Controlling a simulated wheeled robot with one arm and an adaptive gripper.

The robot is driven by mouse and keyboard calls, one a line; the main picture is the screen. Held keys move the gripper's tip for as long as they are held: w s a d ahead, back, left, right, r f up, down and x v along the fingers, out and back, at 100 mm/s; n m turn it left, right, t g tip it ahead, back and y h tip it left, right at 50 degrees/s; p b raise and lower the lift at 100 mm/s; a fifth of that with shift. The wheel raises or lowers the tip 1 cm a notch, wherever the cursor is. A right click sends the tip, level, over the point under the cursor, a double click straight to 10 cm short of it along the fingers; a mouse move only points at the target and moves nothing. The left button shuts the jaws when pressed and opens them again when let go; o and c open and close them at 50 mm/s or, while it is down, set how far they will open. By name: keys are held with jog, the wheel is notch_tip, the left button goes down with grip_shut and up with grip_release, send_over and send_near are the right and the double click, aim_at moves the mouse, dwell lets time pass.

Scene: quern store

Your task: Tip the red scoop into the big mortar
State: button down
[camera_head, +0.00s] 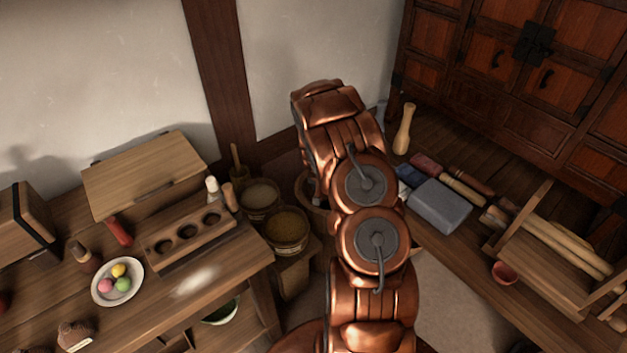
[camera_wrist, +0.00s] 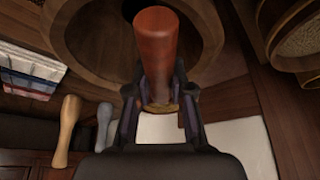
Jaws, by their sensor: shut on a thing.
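My gripper (camera_wrist: 160,95) is shut on the red scoop (camera_wrist: 156,50); its red-brown handle stands up between the fingers in the wrist view. The scoop's bowl end cannot be made out. A large round wooden vessel, which looks like the big mortar (camera_wrist: 88,42), lies behind the handle with a dark hollow at the top of the view. In the head view the mortar (camera_head: 304,192) shows only as a rim left of my arm. My arm hides the gripper and scoop there.
Two grain-filled tubs (camera_head: 287,232) stand left of the mortar. The left bench holds a holed wooden rack (camera_head: 190,238), a plate of coloured balls (camera_head: 105,290) and a red cylinder (camera_head: 119,232). The right bench holds a grey block (camera_head: 440,206), a pale pestle (camera_head: 404,130) and a wooden rack.

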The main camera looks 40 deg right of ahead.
notch_tip(320, 180, down, 7)
jog(key=b, duration=0.2)
jog(key=shift+d, duration=0.2)
dwell(0.8)
jog(key=shift+d+r+b, duration=0.2)
jog(key=shift+b, duration=0.95)
jog(key=shift+a+t+y+b, duration=0.3)
jog(key=shift+a+y+b, duration=0.2)
jog(key=shift+b, duration=1.15)
jog(key=shift+d+r+t+b, duration=0.1)
jog(key=shift+t+b, duration=0.2)
jog(key=shift+b, duration=1.45)
jog(key=shift+s+r+p, duration=0.1)
jog(key=shift+r+p, duration=0.05)
jog(key=shift+p, duration=0.2)
jog(key=d+p, duration=0.1)
jog(key=p, duration=0.4)
jog(key=shift+s+r+g+h, duration=0.1)
jog(key=shift+r+g+h, duration=0.05)
jog(key=shift+g+h, duration=0.2)
